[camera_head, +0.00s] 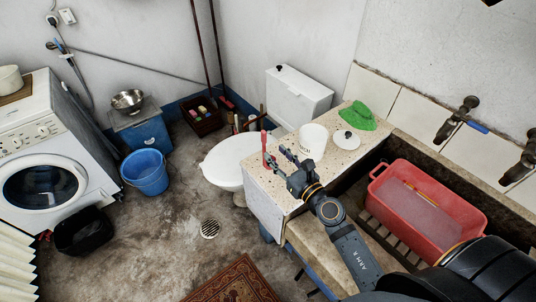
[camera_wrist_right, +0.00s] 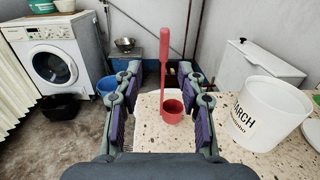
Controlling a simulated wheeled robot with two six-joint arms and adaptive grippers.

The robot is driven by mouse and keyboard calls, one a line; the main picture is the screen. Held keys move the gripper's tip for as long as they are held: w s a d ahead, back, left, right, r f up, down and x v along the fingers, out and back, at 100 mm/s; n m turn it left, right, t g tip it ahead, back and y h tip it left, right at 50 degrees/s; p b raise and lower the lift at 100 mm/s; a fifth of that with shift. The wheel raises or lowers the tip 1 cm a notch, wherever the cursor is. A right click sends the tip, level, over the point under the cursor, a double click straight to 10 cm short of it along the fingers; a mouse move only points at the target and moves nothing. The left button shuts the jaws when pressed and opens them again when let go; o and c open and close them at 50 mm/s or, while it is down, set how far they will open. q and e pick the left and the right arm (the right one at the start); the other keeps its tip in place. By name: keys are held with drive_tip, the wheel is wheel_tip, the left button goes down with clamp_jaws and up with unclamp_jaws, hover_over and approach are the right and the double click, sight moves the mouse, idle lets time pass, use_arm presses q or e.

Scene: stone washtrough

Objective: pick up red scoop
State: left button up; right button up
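The red scoop (camera_head: 266,158) stands near the left end of the speckled stone counter, with its handle pointing up. The right wrist view shows its round cup (camera_wrist_right: 172,110) on the counter and its long handle rising. My right gripper (camera_head: 281,160) is open, just to the right of the scoop in the head view. In the right wrist view the scoop shows in the gap between the two fingers, a little beyond them, with clear space on both sides. No contact is visible. My left gripper is not in view.
A white starch tub (camera_head: 313,141) stands on the counter (camera_head: 343,160), beside a white lid (camera_head: 347,139) and a green item (camera_head: 358,115). A red basin (camera_head: 428,203) sits in the stone trough. A toilet (camera_head: 226,158) and blue bucket (camera_head: 145,172) stand beyond the counter's left end.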

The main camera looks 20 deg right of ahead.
sight(266, 141)
drive_tip(key=x, duration=0.3)
drive_tip(key=shift+w, duration=0.1)
drive_tip(key=shift+w+f, duration=0.15)
drive_tip(key=shift+w, duration=0.4)
drive_tip(key=x, duration=0.4)
drive_tip(key=shift+w+p, duration=0.35)
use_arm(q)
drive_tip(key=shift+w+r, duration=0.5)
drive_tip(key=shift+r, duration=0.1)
use_arm(e)
drive_tip(key=shift+s, duration=0.15)
drive_tip(key=shift+c, duration=1)
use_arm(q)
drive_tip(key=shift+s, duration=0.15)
use_arm(e)
clamp_jaws()
